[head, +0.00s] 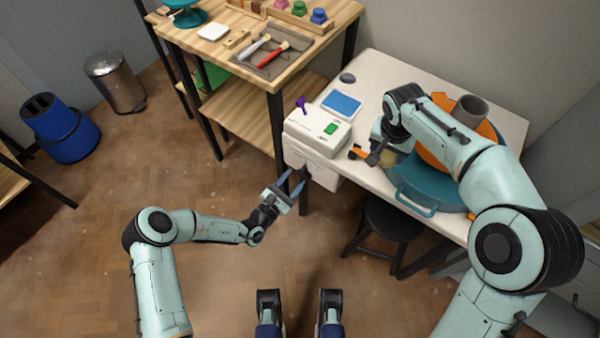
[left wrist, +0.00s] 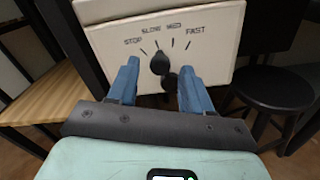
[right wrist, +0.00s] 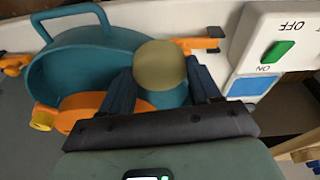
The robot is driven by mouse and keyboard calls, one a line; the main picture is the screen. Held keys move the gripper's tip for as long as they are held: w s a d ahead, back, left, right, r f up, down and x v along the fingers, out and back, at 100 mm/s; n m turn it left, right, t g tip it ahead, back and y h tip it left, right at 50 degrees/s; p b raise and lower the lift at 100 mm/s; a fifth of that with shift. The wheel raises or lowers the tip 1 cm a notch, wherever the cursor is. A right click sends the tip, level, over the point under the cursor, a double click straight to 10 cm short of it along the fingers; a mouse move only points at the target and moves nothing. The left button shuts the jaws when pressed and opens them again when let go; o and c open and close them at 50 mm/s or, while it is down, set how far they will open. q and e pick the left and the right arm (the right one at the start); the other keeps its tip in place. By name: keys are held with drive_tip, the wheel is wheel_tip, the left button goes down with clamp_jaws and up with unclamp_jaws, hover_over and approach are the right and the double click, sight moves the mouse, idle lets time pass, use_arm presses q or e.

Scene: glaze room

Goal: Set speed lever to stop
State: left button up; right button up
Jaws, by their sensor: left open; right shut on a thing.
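The speed lever is a black knob on a black stem (left wrist: 160,63), on the front of a white control box (left wrist: 105,12) marked STOP, SLOW, MED and FAST. It leans up and slightly left, roughly toward SLOW; its exact setting is hard to tell at this angle. My left gripper (head: 292,184) is open in front of this box, its blue fingers either side of the lever in the left wrist view, with no clear contact. My right gripper (head: 378,156) is shut on a yellowish rounded thing (right wrist: 160,65), above the teal basin (right wrist: 85,65).
The box's top (head: 318,127) bears a green ON/OFF switch (right wrist: 278,51). The teal basin holds an orange disc and a grey cylinder (head: 470,110). A black stool (head: 385,220) stands under the white table (head: 385,75). A wooden shelf unit (head: 285,75) is at the left.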

sight(299, 174)
use_arm(q)
drive_tip(key=shift+b+x, duration=0.35)
drive_tip(key=shift+x, duration=1.7)
use_arm(e)
drive_tip(key=shift+f, duration=0.55)
use_arm(q)
clamp_jaws()
drive_tip(key=shift+w+a+f+n+p, duration=0.1)
drive_tip(key=shift+w+a+n+p, duration=0.25)
drive_tip(key=shift+n, duration=0.65)
use_arm(e)
drive_tip(key=shift+r, duration=0.5)
use_arm(q)
drive_tip(key=shift+w+a+f+n, duration=0.1)
drive_tip(key=shift+a+f+n, duration=0.1)
drive_tip(key=shift+n, duration=0.35)
drive_tip(key=shift+w+a+f+n, duration=0.1)
drive_tip(key=shift+a+n, duration=0.1)
drive_tip(key=shift+n, duration=0.35)
use_arm(e)
drive_tip(key=shift+r, duration=0.1)
use_arm(q)
unclamp_jaws()
